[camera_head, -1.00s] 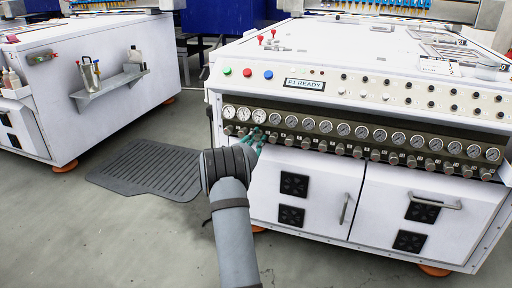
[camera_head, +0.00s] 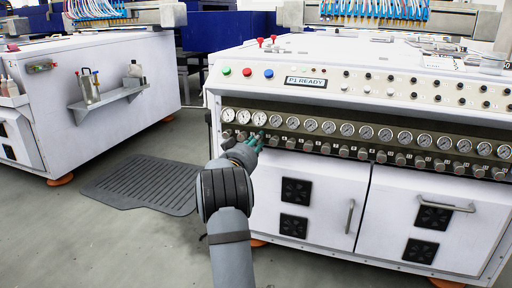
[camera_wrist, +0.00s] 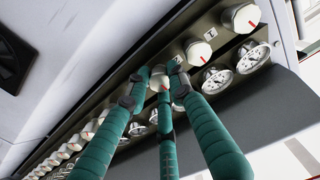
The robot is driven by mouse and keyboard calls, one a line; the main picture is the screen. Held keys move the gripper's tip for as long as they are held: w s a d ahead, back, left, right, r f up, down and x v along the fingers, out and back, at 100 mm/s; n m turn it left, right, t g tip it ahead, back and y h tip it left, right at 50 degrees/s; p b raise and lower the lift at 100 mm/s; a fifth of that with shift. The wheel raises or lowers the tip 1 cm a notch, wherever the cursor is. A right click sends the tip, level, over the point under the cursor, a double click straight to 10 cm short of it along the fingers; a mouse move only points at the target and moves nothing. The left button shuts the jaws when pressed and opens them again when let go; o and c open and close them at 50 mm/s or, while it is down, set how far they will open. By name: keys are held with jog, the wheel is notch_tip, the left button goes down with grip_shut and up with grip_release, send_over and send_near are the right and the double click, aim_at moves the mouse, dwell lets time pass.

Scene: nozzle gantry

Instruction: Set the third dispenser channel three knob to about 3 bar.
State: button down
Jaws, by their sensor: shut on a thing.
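The dispenser (camera_head: 330,105) in the head view carries a row of round gauges with a row of knobs below. The third gauge from the left (camera_head: 260,118) has a white face; its needle is too small to read. My gripper (camera_head: 257,138) is at the knob below that gauge and hides most of it. In the wrist view, my green fingers (camera_wrist: 160,85) close around the third knob (camera_wrist: 158,79), a white cap with a red mark. The first knob (camera_wrist: 240,17) and second knob (camera_wrist: 199,50) stand free, also white with red marks.
Neighbouring gauges (camera_wrist: 217,80) and a close row of further knobs flank my fingers. White cabinet doors (camera_head: 310,195) with handles lie below the panel. A dark floor mat (camera_head: 140,185) and a second white machine (camera_head: 95,100) are to the left.

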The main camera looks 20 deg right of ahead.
jog(key=shift+s+d+f+m, duration=0.1)
jog(key=shift+d+f+m, duration=0.05)
jog(key=shift+f+m, duration=0.15)
jog(key=c, duration=1.8)
grip_release()
jog(key=shift+r, duration=0.1)
jog(key=v, duration=1.2)
jog(key=shift+r, duration=0.15)
